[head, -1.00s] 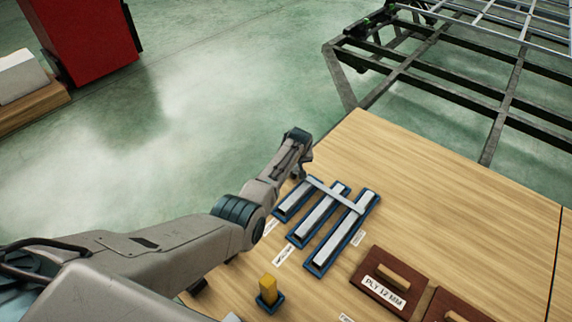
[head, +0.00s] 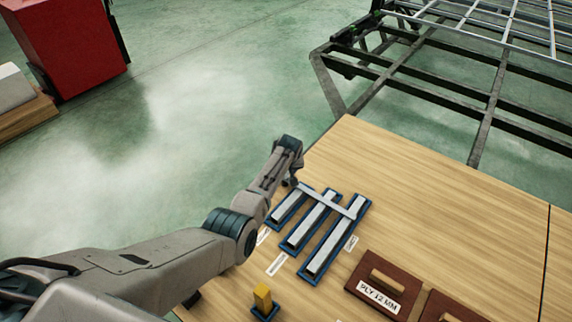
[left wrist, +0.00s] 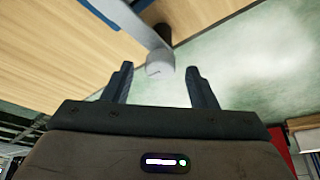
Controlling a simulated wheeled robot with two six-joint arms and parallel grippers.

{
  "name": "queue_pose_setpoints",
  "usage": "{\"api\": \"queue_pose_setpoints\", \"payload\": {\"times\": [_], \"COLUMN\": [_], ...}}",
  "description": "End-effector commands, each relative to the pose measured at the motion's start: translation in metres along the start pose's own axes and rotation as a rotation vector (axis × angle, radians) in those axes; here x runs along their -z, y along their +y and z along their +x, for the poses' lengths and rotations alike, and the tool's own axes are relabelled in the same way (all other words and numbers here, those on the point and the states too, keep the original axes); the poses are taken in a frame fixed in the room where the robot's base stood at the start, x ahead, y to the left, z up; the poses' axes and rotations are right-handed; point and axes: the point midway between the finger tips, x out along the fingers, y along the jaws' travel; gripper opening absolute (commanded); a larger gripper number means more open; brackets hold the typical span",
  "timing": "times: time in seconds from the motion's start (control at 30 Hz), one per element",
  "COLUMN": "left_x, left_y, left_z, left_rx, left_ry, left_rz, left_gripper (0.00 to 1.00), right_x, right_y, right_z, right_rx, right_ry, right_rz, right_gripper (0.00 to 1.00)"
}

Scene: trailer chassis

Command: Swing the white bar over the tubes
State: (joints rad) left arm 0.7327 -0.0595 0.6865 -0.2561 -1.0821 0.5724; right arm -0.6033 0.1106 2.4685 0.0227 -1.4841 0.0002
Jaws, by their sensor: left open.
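The white bar (head: 328,202) lies slantwise across the upper parts of three pale tubes (head: 287,210) (head: 309,223) (head: 332,238), which rest in blue trays on the wooden table. My left gripper (head: 294,179) is at the bar's left end, by the table's left edge. In the left wrist view the white bar (left wrist: 146,28) runs down to a rounded end between the open fingers of the left gripper (left wrist: 160,70). No grip on it shows. A dark round part shows beside the bar there. My right gripper is not in view.
A yellow block (head: 262,297) stands in a small blue holder at the table's front. Brown handled boards, one labelled PLY 12 MM (head: 383,285), lie at right. Small white labels lie by the trays. The table's back right is clear. A metal frame (head: 430,75) stands beyond it.

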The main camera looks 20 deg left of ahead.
Motion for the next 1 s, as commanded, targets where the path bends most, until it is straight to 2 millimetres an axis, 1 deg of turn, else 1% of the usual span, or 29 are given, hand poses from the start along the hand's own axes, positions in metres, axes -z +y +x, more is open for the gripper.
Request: {"api": "queue_pose_setpoints", "payload": {"times": [0.03, 0.13, 0.2, 0.3, 0.4, 0.53, 0.7, 1.0], "left_x": [0.001, 0.001, 0.001, 0.001, 0.001, 0.0, 0.0, 0.0], "left_y": [0.001, 0.0, 0.001, 0.001, 0.001, 0.0, 0.0, 0.0], "left_z": [-0.009, -0.025, -0.037, -0.055, -0.071, -0.087, -0.098, -0.1], "left_rx": [-0.002, -0.002, -0.002, -0.003, -0.002, -0.002, -0.001, 0.0], "left_ry": [0.002, 0.001, 0.002, 0.002, 0.002, 0.002, 0.001, 0.0], "left_rz": [0.0, 0.0, 0.0, -0.001, -0.001, 0.0, -0.001, 0.0], "left_gripper": [0.52, 0.52, 0.52, 0.52, 0.52, 0.52, 0.52, 0.52], "right_x": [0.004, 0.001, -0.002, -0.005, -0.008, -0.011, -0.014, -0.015], "right_y": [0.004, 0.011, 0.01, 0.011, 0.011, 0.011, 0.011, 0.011], "right_z": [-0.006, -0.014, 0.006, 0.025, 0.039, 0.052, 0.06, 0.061], "right_rx": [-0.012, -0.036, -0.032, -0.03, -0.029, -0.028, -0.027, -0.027], "right_ry": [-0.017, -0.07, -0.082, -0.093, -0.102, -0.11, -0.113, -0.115], "right_rz": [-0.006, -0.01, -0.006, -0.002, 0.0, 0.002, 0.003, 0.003], "right_gripper": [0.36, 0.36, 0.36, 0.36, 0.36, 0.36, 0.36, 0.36]}}
